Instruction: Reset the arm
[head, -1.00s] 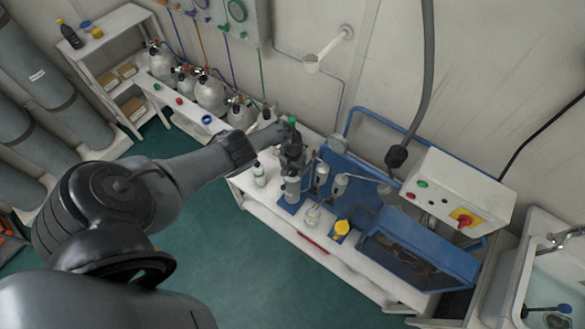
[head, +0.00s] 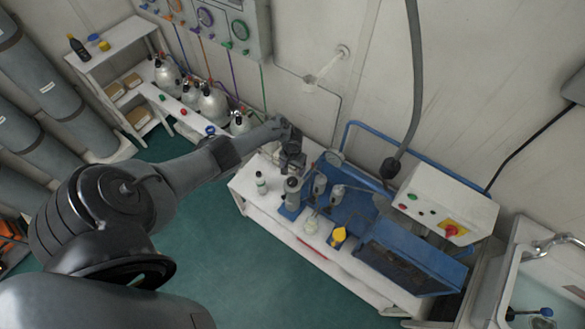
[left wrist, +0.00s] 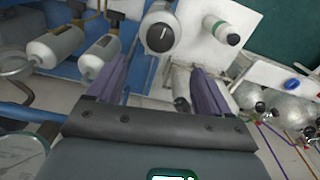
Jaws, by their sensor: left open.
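My left arm (head: 165,185) reaches in from the left of the head view. Its gripper (head: 292,163) is over the white bench, above a grey cylinder with a dark top (head: 292,192). In the left wrist view the gripper's two purple-grey fingers (left wrist: 155,90) are spread apart, with nothing held between them. The round top of a grey cylinder (left wrist: 160,35) shows beyond the fingers, apart from them. My right gripper does not show in either view.
A white bottle (head: 261,183) stands on the bench left of the cylinder. A blue machine (head: 355,210) and a white control box (head: 447,205) are to the right. Silver tanks (head: 213,104) line the wall at the left. A sink (head: 550,275) is at the far right.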

